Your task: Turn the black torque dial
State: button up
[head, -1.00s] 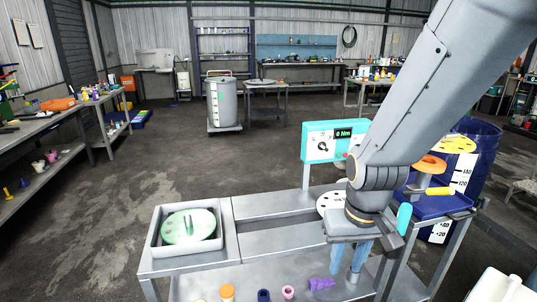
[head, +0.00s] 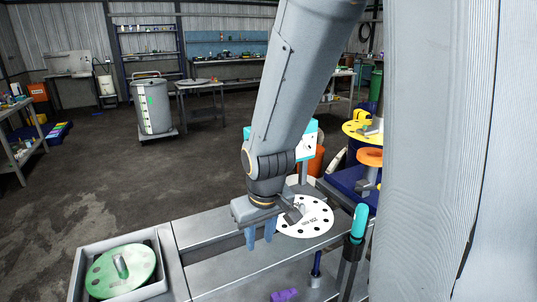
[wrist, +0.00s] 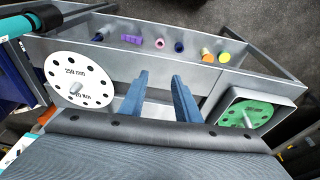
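The cyan torque panel (head: 312,140) stands behind my arm in the head view, and the arm hides most of it. A small dark mark shows on its visible face, but I cannot tell whether it is the black torque dial. The dial is not seen in the wrist view. My gripper (head: 260,236) points down over the metal bench, in front of the panel and left of a white holed disc (head: 312,222). In the wrist view its two blue fingers (wrist: 160,76) are apart with nothing between them.
A green disc (head: 108,276) lies in a tray at lower left. A teal-handled lever (head: 358,222) stands right of the white disc. Coloured small parts, including a purple one (wrist: 131,39), lie on a lower shelf. A close pale surface (head: 435,150) blocks the head view's right.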

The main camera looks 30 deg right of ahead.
jog(key=w+d+n+t+b, duration=0.1)
jog(key=w+d+n+t, duration=0.25)
jog(key=w+d, duration=0.4)
jog(key=w+d+n+t, duration=0.2)
jog(key=w+d+t, duration=0.2)
jog(key=w, duration=0.6)
jog(key=w+d+r+n+t+b, duration=0.1)
jog(key=w+d+r+n+t, duration=0.35)
jog(key=d+t, duration=0.3)
jog(key=w+p, duration=0.2)
jog(key=w, duration=0.4)
jog(key=shift+w+a+y, duration=0.3)
jog(key=shift+a+y, duration=0.05)
jog(key=shift+y, duration=0.05)
jog(key=shift+r, duration=0.1)
grip_shut()
